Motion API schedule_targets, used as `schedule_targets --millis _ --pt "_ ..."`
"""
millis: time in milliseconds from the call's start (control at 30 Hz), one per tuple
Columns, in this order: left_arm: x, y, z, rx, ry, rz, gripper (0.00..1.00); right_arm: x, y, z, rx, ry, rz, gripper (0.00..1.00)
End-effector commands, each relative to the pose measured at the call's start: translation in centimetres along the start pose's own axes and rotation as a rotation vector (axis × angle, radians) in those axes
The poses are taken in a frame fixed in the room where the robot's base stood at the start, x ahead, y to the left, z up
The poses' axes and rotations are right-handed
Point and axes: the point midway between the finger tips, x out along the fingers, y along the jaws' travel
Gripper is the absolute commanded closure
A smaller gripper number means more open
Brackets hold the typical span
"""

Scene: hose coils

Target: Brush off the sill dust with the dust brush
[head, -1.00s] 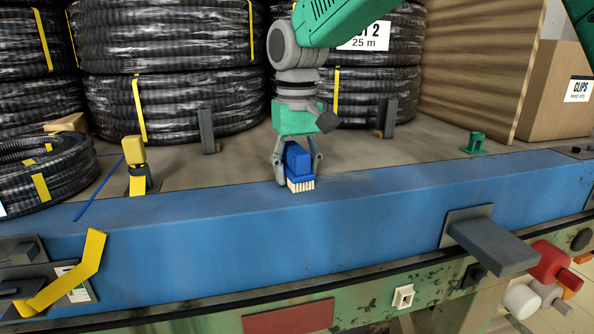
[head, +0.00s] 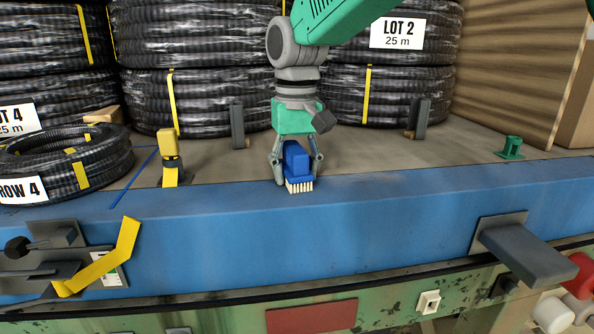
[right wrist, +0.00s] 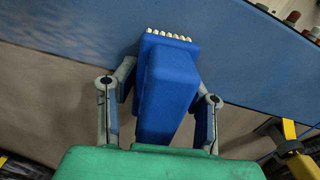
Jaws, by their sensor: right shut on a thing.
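The dust brush (head: 298,160) has a blue body and a row of pale bristles. My right gripper (head: 297,168) is shut on its body, one finger on each side. The bristles point down at the top of the blue sill (head: 400,190); whether they touch it I cannot tell. In the right wrist view the brush (right wrist: 168,85) sits between the fingers of the gripper (right wrist: 160,110), bristles over the sill (right wrist: 250,60). Faint greyish smudges show on the sill there, left of the brush; I cannot tell whether they are dust. My left gripper is not in view.
Stacked black hose coils (head: 195,95) stand behind the sill. A yellow-topped post (head: 169,150) and a loose coil (head: 70,160) are to the left. A green bracket (head: 511,147) stands at the right. A grey bar (head: 530,250) juts from the sill's front. The sill top beside the brush is clear.

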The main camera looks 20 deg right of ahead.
Motion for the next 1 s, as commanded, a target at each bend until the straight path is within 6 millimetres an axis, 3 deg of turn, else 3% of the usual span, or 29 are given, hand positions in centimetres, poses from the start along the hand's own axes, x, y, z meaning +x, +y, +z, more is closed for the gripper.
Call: schedule_targets --millis 1000 --pt "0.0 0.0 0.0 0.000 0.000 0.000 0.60 -7.0 0.0 0.0 0.000 0.001 0.000 0.85"
